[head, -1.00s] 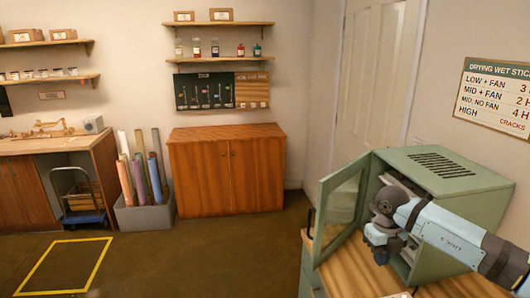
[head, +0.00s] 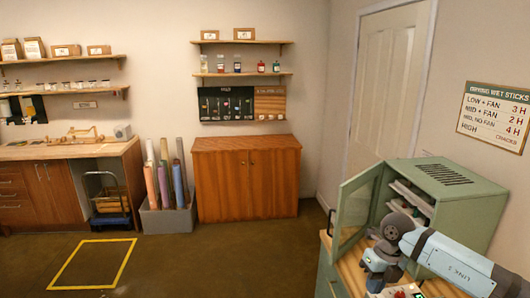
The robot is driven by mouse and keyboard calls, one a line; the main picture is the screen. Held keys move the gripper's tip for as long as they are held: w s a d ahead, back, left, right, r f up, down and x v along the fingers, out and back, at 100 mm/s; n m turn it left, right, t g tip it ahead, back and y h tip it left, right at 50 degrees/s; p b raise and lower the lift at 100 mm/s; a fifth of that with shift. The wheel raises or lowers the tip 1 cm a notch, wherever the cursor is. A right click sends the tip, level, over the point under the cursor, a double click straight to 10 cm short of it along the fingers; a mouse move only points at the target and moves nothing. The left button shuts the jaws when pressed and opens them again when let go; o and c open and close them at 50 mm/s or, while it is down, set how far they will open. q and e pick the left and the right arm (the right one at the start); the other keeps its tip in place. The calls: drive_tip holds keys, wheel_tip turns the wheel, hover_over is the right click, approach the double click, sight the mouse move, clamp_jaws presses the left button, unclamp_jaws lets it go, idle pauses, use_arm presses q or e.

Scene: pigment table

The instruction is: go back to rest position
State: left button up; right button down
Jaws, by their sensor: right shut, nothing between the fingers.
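My right gripper (head: 376,284) is in the lower right of the head view, shut and empty, pointing down. It is in front of the open green drying cabinet (head: 462,205), above the wooden top. My right arm comes in from the lower right and hides part of the cabinet's front and opening. My left gripper is not in view.
The cabinet's glass door (head: 354,212) stands open just left of my right arm. A wooden cupboard (head: 247,180), a grey bin of rolls (head: 168,218) and a blue trolley (head: 109,215) stand along the back wall. The floor at the left, with a yellow outline (head: 95,262), is clear.

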drive_tip(key=s+a+f+m+t+y+b, duration=0.15)
drive_tip(key=s+a+m+y, duration=0.25)
drive_tip(key=s+a+y, duration=0.5)
drive_tip(key=s+a+f+m+t+y+b, duration=0.1)
drive_tip(key=s+a+f+m+t+y, duration=0.25)
drive_tip(key=a+y, duration=0.65)
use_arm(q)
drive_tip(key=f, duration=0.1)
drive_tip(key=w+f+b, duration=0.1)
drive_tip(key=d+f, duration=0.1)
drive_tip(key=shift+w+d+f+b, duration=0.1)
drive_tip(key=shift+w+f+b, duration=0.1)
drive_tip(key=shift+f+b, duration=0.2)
use_arm(e)
drive_tip(key=s+d+f+m+t+h, duration=0.3)
drive_tip(key=s+d+f+m+h, duration=0.3)
drive_tip(key=m, duration=0.8)
drive_tip(key=s+d+f+m+t+h, duration=0.3)
drive_tip(key=s+d+f+m+h, duration=0.2)
drive_tip(key=s+f+m+h, duration=0.5)
wheel_tip(320, 180, down, 5)
drive_tip(key=m+h, duration=0.2)
drive_tip(key=m, duration=0.1)
drive_tip(key=shift+s+d+m+t, duration=0.25)
drive_tip(key=shift+d+m+t, duration=0.05)
drive_tip(key=shift+d+m, duration=0.05)
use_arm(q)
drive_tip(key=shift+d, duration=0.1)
use_arm(e)
drive_tip(key=shift+d, duration=0.1)
